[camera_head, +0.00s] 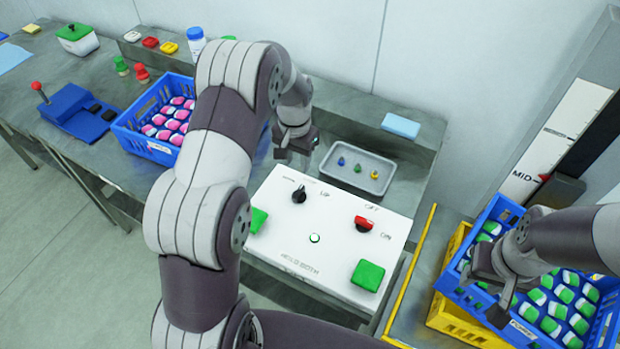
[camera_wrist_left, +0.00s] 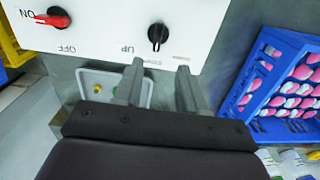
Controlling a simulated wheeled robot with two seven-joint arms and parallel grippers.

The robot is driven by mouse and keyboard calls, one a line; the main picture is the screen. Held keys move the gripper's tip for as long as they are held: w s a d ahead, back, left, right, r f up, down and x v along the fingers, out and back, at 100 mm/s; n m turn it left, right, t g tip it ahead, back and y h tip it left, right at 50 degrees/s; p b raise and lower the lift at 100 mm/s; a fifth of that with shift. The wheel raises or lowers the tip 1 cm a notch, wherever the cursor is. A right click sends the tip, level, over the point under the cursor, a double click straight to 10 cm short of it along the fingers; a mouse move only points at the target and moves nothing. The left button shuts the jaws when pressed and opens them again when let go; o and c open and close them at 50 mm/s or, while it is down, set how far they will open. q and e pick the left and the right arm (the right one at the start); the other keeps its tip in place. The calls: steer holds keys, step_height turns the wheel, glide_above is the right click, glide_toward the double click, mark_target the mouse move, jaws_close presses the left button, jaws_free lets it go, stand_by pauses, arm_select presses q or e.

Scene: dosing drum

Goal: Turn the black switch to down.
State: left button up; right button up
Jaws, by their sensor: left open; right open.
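The black switch (camera_head: 299,194) is a round knob on the top left of a white control panel (camera_head: 330,215). An "UP" label is to its right; the lettering to its left is too faint to read. The knob's exact pointing is hard to tell. It also shows in the left wrist view (camera_wrist_left: 157,36). My left gripper (camera_head: 296,150) is above the panel's far edge, behind the switch. In the wrist view its open, empty fingers (camera_wrist_left: 158,68) point toward the switch, apart from it. My right gripper (camera_head: 500,300) is open over the blue crate at the right.
The panel also has a red switch (camera_head: 363,224), two green pads (camera_head: 368,275) and a small green light (camera_head: 314,238). A grey tray (camera_head: 340,150) with small knobs lies behind. A blue crate of pink-white items (camera_head: 130,140) stands left; another crate (camera_head: 510,212) holds green-white items at right.

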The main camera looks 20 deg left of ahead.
mark_target(299, 190)
arm_select(q)
step_height(299, 190, down, 11)
steer(key=p, duration=0.3)
steer(key=shift+r, duration=0.1)
steer(key=shift+d+f, duration=0.1)
steer(key=shift+f, duration=0.15)
steer(key=shift+s+d+f, duration=0.1)
steer(key=shift+s+d, duration=0.1)
steer(key=shift+a, duration=0.1)
steer(key=shift+c, duration=0.9)
steer(key=shift+w+f, duration=0.1)
steer(key=c, duration=0.6)
jaws_close()
arm_select(e)
steer(key=r, duration=0.3)
steer(key=shift+s+d+r, duration=0.1)
steer(key=shift+d+r, duration=0.15)
steer(key=shift+r, duration=0.05)
